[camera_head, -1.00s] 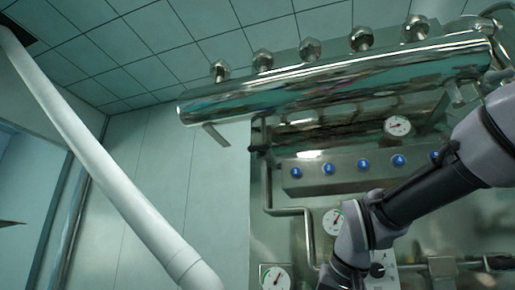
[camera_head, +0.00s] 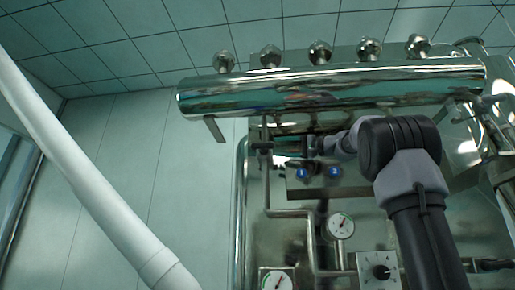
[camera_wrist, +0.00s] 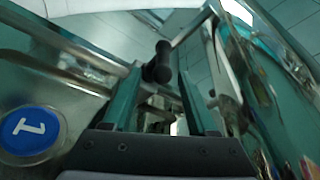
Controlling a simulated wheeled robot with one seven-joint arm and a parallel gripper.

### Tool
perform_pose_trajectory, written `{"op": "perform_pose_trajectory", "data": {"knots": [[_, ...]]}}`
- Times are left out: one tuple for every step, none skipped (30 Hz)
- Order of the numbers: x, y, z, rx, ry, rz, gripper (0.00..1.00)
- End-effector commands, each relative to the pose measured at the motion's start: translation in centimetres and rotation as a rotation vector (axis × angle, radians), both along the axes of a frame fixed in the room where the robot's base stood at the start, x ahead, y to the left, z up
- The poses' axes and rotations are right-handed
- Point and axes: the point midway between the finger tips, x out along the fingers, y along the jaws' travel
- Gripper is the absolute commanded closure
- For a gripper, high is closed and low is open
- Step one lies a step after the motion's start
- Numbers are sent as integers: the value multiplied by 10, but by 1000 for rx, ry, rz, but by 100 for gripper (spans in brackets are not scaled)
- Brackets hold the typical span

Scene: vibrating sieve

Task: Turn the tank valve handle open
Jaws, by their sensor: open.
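A dark handle (camera_head: 262,148), which looks like the tank valve handle, sits at the top of a bent pipe on the left of the machine. In the wrist view the black handle (camera_wrist: 158,66) shows between and just beyond my fingertips. My gripper (camera_head: 290,147) is to the right of the handle in the head view, below the big polished tank. In the wrist view my gripper (camera_wrist: 160,85) has its fingers apart, with nothing held. I cannot tell whether a finger touches the handle.
The polished horizontal tank (camera_head: 330,90) is close above my gripper. Blue numbered buttons (camera_head: 302,174) are just below it; button 1 (camera_wrist: 28,135) is near in the wrist view. A gauge (camera_head: 341,225) and a knob panel (camera_head: 378,270) are lower. A white pipe (camera_head: 90,190) crosses the left.

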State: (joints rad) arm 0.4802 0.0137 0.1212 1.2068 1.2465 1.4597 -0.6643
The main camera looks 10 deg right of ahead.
Motion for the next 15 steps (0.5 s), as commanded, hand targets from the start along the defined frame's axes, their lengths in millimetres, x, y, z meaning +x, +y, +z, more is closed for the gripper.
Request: {"op": "perform_pose_trajectory", "data": {"knots": [[1,0,4,4,-12,4,42],[2,1,5,6,-14,6,42],[4,4,6,7,-15,7,42],[6,6,7,7,-14,6,42],[9,10,8,8,-14,8,42],[12,16,9,6,-15,8,42],[15,20,10,6,-15,10,42],[18,24,11,7,-14,8,42],[23,31,13,6,-14,9,42],[27,36,14,7,-13,10,42],[30,40,16,7,-14,10,42],[35,46,17,7,-14,8,42],[39,51,18,6,-12,9,42],[42,55,19,5,-13,10,42],[45,60,21,6,-13,8,42]]}}
